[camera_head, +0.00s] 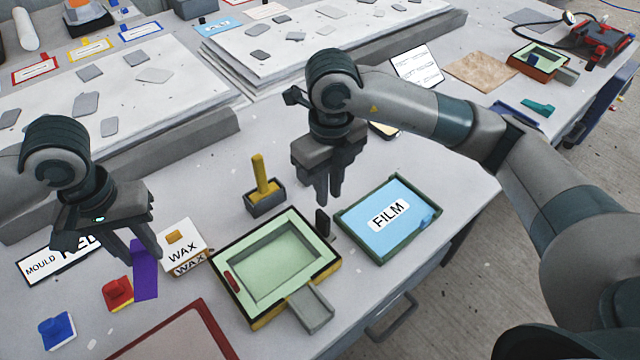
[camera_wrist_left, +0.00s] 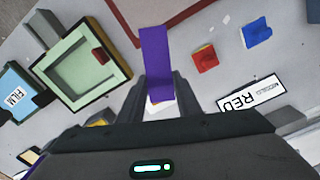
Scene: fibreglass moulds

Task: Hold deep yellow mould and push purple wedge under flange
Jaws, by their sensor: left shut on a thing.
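The deep yellow mould (camera_head: 325,272) lies on the table with a dark rim and a pale green recessed inside; it also shows in the left wrist view (camera_wrist_left: 125,82). My left gripper (camera_head: 144,252) is shut on the purple wedge (camera_head: 146,275), which hangs from its fingers left of the mould, apart from it. The wedge points away from the fingers in the left wrist view (camera_wrist_left: 156,55). My right gripper (camera_head: 329,196) is above the mould's far right corner, fingers down and empty; their gap is unclear.
A white WAX box (camera_head: 183,250), a red block (camera_head: 117,293) and a blue block (camera_head: 56,331) stand at the left. A green-rimmed FILM tray (camera_head: 411,252) is right of the mould. A brush pot (camera_head: 265,200) stands behind.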

